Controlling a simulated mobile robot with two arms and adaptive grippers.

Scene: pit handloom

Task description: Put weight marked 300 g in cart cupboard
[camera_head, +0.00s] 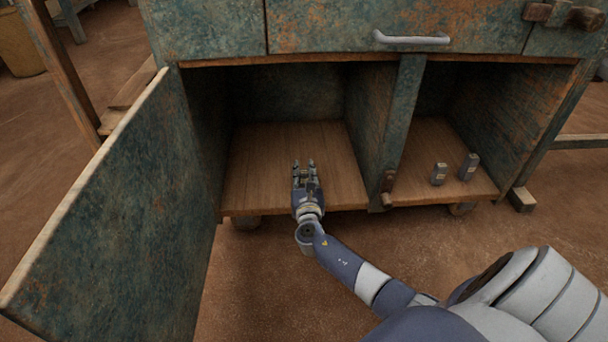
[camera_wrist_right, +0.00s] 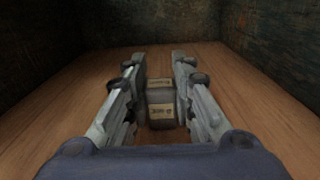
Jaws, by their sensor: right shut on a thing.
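The cart cupboard (camera_head: 290,150) stands open, with a wooden floor inside. My right gripper (camera_head: 304,165) reaches into it from the front. In the right wrist view the right gripper (camera_wrist_right: 160,90) is shut on a small dark grey weight (camera_wrist_right: 161,88) with pale labels. Its label is too blurred to read for certain. The weight is between the fingers over the cupboard floor (camera_wrist_right: 75,90); whether it touches the floor I cannot tell. In the head view the gripper mostly hides this weight. My left gripper is not in view.
The green cupboard door (camera_head: 120,220) is swung open on the left. A post (camera_head: 402,125) divides the cupboard from an open right compartment (camera_head: 420,150), where two small weights stand, one (camera_head: 438,174) beside the other (camera_head: 468,167). A drawer handle (camera_head: 412,39) juts out above.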

